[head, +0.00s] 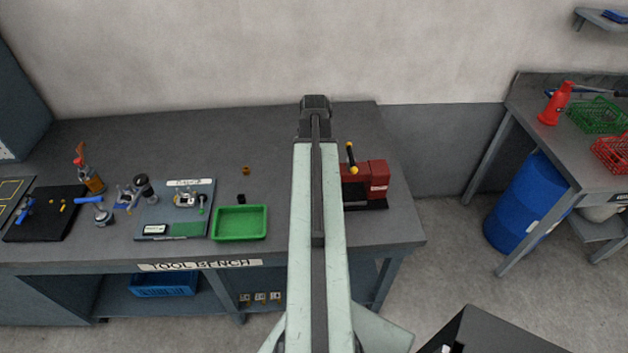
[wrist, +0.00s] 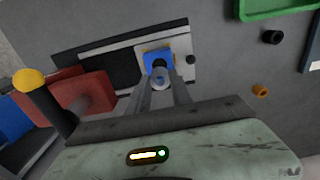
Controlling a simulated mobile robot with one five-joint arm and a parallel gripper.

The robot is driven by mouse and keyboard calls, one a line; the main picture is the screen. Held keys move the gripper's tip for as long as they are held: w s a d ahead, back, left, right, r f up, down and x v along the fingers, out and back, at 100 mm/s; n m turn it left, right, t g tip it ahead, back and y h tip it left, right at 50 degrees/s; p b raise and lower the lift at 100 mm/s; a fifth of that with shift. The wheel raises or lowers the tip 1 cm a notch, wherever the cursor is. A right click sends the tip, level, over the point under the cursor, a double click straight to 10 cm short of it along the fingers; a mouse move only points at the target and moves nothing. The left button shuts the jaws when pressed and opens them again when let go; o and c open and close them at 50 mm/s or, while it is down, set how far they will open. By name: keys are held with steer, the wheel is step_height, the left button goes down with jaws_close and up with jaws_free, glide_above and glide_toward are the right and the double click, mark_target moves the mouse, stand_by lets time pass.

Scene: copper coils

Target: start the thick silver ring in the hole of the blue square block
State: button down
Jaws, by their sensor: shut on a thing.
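In the wrist view the blue square block (wrist: 153,57) sits in a light-coloured holder with dark parts, and my fingers partly cover it. My gripper (wrist: 160,75) is shut on the thick silver ring (wrist: 160,82), which shows between the fingertips. The ring overlaps the block's near side in the picture. I cannot tell whether it touches the block or how it lines up with the hole, which is mostly hidden. In the head view my own arm hides the block, the ring and my fingertips.
A red machine (head: 377,176) with a yellow-knobbed lever (head: 350,150) stands right of my arm. A green tray (head: 240,222), a black ring (wrist: 272,37) and an orange ring (wrist: 260,90) lie nearby on the grey bench. The bench behind the tray is mostly clear.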

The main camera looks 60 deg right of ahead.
steer(key=shift+r, duration=0.1)
steer(key=shift+f+b, duration=1.6)
steer(key=shift+f, duration=0.1)
steer(key=shift+s+f, duration=0.1)
steer(key=shift+f, duration=0.1)
steer(key=shift+f+b, duration=0.3)
steer(key=shift+b, duration=0.2)
steer(key=shift+f+b, duration=0.5)
steer(key=shift+f, duration=0.05)
stand_by(0.4)
steer(key=c, duration=1.1)
jaws_free()
steer(key=shift+o, duration=0.2)
steer(key=o, duration=0.5)
steer(key=shift+c, duration=0.2)
